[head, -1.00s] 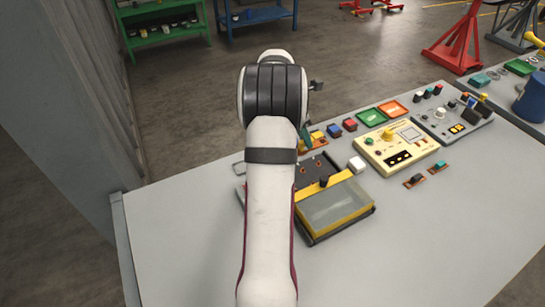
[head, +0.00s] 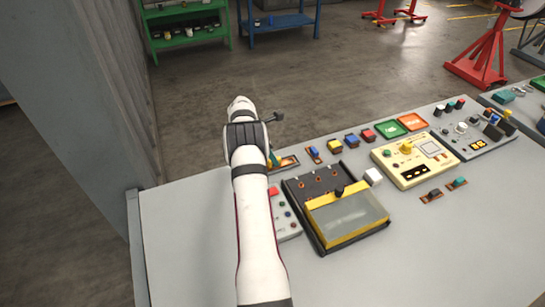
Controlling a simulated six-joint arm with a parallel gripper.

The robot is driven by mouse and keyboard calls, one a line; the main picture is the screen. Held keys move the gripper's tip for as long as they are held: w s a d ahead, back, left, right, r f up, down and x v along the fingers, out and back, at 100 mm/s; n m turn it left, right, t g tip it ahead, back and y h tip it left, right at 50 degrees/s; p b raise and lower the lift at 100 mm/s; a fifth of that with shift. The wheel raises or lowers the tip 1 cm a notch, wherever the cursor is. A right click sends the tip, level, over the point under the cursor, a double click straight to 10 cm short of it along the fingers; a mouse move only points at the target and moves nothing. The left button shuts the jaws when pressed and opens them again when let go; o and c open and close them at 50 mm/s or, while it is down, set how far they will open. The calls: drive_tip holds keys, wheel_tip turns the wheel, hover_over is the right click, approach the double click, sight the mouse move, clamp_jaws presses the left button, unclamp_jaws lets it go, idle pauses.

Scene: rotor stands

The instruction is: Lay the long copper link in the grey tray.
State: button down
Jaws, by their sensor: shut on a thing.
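My arm reaches forward from the bottom of the head view, and its white and black wrist hides my gripper. I cannot see the jaws or anything between them. A small dark part sticks out to the right of the wrist. I cannot make out the long copper link in this view. I cannot make out a grey tray that I can be sure of either.
A dark device with a yellow-framed clear cover (head: 346,215) stands right of my arm. The grey bench (head: 400,270) is bare in front.

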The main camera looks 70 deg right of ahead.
drive_tip(key=shift+f, duration=0.1)
drive_tip(key=c, duration=0.8)
unclamp_jaws()
drive_tip(key=shift+o, duration=0.2)
